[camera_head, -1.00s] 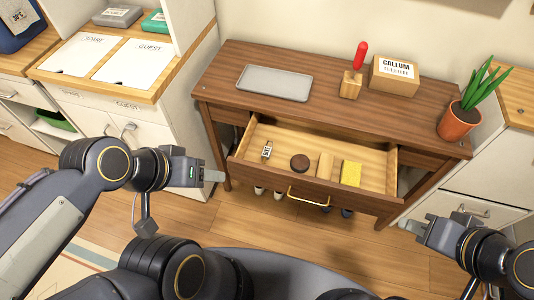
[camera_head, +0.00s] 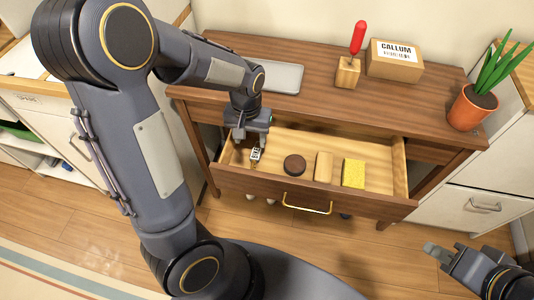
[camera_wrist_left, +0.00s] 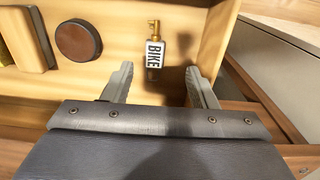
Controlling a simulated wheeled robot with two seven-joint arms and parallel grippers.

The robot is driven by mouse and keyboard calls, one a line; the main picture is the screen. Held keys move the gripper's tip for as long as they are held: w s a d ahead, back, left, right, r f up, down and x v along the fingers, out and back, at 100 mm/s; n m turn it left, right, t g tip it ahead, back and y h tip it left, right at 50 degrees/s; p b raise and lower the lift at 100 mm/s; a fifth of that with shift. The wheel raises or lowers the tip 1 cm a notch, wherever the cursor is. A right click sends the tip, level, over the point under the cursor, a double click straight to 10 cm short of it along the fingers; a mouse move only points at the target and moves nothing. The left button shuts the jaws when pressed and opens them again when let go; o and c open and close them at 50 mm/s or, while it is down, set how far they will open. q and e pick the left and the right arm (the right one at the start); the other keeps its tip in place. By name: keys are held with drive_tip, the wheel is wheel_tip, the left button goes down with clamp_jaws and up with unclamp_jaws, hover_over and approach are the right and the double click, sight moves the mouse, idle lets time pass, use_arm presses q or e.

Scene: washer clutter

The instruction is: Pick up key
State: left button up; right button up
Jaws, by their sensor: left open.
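The key (camera_wrist_left: 154,27), brass-coloured with a white tag reading BIKE (camera_wrist_left: 155,51), lies in the open drawer (camera_head: 310,190), at its left end in the head view. The tagged key (camera_head: 255,155) also shows there just in front of my left gripper. My left gripper (camera_head: 251,139) is open and empty, over the drawer's left end. In the left wrist view its two fingers (camera_wrist_left: 159,78) stand apart to either side of the tag's line, with the key beyond the tips. My right gripper (camera_head: 436,250) is low at the right, away from the drawer; its finger gap is unclear.
A dark round object (camera_head: 294,165), a wooden block (camera_head: 324,167) and a yellow sponge (camera_head: 353,173) lie right of the key in the drawer. The drawer walls are close to my left gripper.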

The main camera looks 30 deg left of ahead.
sight(255, 156)
use_arm(q)
drive_tip(key=f, duration=0.2)
drive_tip(key=f+b, duration=0.1)
drive_tip(key=f, duration=0.5)
drive_tip(key=shift+w+d, duration=0.35)
drive_tip(key=shift+w, duration=0.05)
drive_tip(key=c, duration=1)
drive_tip(key=shift+c, duration=0.2)
wheel_tip(255, 156, up, 10)
drive_tip(key=p, duration=0.1)
drive_tip(key=shift+p, duration=0.3)
